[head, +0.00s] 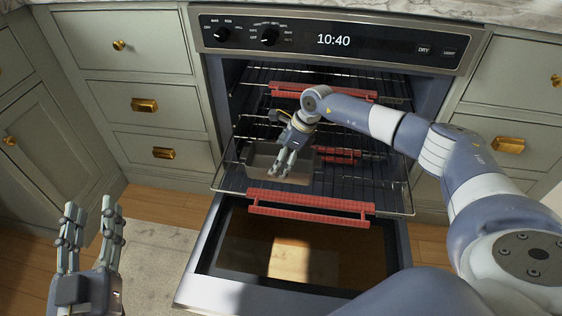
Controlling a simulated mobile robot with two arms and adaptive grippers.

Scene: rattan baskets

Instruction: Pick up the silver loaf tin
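The silver loaf tin (257,163) sits on the pulled-out wire rack of the open oven, towards the rack's left side. My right arm reaches in from the right, and my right gripper (284,170) points down over the tin. Its fingers cover part of the tin, and I cannot tell whether they touch it or how far apart they are. My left gripper (90,208) is at the lower left, away from the oven. Its fingers are spread with nothing between them.
The oven rack (352,187) has a red guard (310,206) along its front edge. More racks with red guards (290,91) sit behind and above. The oven door (225,272) is folded down in front. Grey-green cabinets (140,96) flank the oven.

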